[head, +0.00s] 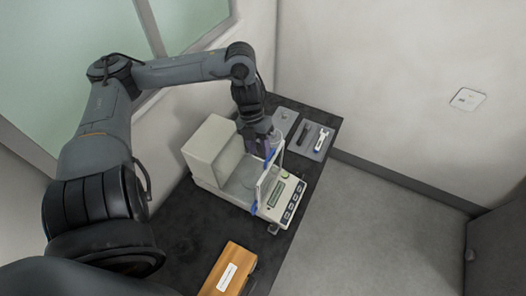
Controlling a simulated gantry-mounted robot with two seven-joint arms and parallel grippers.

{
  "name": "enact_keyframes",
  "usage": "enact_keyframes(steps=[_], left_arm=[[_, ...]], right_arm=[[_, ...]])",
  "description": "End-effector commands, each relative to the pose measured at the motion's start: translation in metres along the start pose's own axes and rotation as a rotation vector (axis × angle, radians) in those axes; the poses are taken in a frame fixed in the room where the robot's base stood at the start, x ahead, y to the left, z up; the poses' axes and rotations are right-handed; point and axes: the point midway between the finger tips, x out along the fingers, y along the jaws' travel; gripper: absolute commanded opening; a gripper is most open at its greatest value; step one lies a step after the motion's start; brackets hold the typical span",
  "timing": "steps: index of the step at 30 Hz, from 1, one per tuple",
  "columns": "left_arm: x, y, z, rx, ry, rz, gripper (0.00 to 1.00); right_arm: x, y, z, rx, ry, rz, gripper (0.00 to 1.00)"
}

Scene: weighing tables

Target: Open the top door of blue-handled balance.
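The balance (207,151) is an off-white box with a draft chamber and a front panel of display and keys, standing on the dark table. Blue handle parts show on its chamber, one at the far side (270,157) and one near the front (254,208). My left gripper (262,150) points down at the far side of the chamber, close to the far blue part. Its fingertips are small and partly hidden, so I cannot tell whether it is open or touches the handle. The top door's position is unclear. My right gripper is out of view.
Behind the balance, a grey tray (325,146) holds a dark tool and a white-and-blue tool. A wooden box (224,272) with a white label lies at the table's near edge. The dark table (185,225) is clear left of the box. Walls stand behind and left.

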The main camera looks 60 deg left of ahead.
Motion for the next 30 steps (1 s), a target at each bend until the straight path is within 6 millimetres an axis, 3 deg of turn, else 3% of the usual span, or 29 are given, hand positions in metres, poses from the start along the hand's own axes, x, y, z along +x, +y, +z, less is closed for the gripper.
enact_keyframes(steps=[3,9,14,30], left_arm=[[-0.033,-0.002,0.021,0.025,-0.087,0.037,0.38],[-0.051,-0.006,0.032,0.042,-0.142,0.052,0.38],[-0.041,-0.006,0.034,0.041,-0.141,0.052,0.38],[0.024,-0.003,0.042,0.042,-0.139,0.052,0.38]], right_arm=[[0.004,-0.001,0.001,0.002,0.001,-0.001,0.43],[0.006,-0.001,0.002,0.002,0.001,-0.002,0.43],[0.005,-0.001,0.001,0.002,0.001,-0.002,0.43],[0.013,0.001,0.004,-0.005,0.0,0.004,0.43]])
